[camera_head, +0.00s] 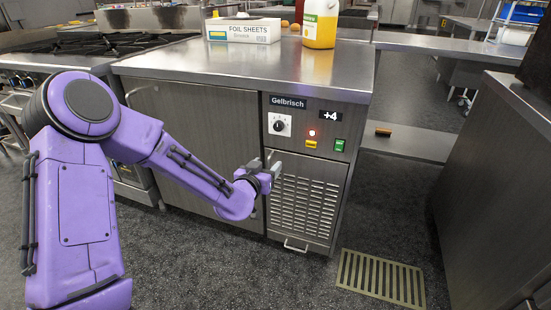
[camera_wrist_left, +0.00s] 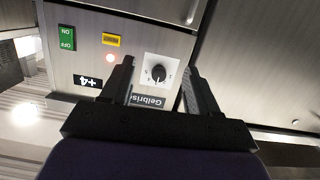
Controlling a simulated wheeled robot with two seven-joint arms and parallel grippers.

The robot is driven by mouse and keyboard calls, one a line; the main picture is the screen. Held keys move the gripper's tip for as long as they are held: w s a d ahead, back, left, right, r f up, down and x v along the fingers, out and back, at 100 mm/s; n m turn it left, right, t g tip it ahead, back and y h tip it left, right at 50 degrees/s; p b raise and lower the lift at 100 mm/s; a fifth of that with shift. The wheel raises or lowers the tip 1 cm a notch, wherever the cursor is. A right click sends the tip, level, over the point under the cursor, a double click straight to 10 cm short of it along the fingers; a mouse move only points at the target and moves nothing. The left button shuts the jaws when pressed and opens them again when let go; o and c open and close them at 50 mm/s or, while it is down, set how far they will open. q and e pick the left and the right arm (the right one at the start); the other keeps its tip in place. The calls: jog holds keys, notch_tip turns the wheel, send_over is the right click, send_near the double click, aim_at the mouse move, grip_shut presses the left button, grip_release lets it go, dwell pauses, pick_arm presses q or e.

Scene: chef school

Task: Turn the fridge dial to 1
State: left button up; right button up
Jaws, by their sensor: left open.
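The fridge dial (camera_head: 279,125) is a black round knob on a white square plate, at the upper left of the fridge's control panel. In the left wrist view the dial (camera_wrist_left: 158,74) shows upside down, between and beyond my fingertips. The numbers around it are too small to read surely. The steel fridge (camera_head: 308,195) has a vented front below the panel. My left gripper (camera_head: 268,172) is open and empty, below the dial and apart from it in the head view. It also shows in the left wrist view (camera_wrist_left: 160,70). My right gripper is not in view.
The panel also has a "+4" display (camera_head: 331,115), a lit red lamp (camera_head: 311,133), a yellow label (camera_head: 311,144) and a green switch (camera_head: 339,145). A foil box (camera_head: 243,31) and a yellow jug (camera_head: 319,28) stand on the counter. A steel cabinet (camera_head: 495,190) stands right.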

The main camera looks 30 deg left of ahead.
pick_arm(q)
jog(key=t+b, duration=0.1)
jog(key=t, duration=0.1)
send_near(277, 128)
jog(key=shift+m, duration=0.3)
jog(key=b+x, duration=0.1)
jog(key=x, duration=0.7)
jog(key=shift+w, duration=0.3)
jog(key=c, duration=1)
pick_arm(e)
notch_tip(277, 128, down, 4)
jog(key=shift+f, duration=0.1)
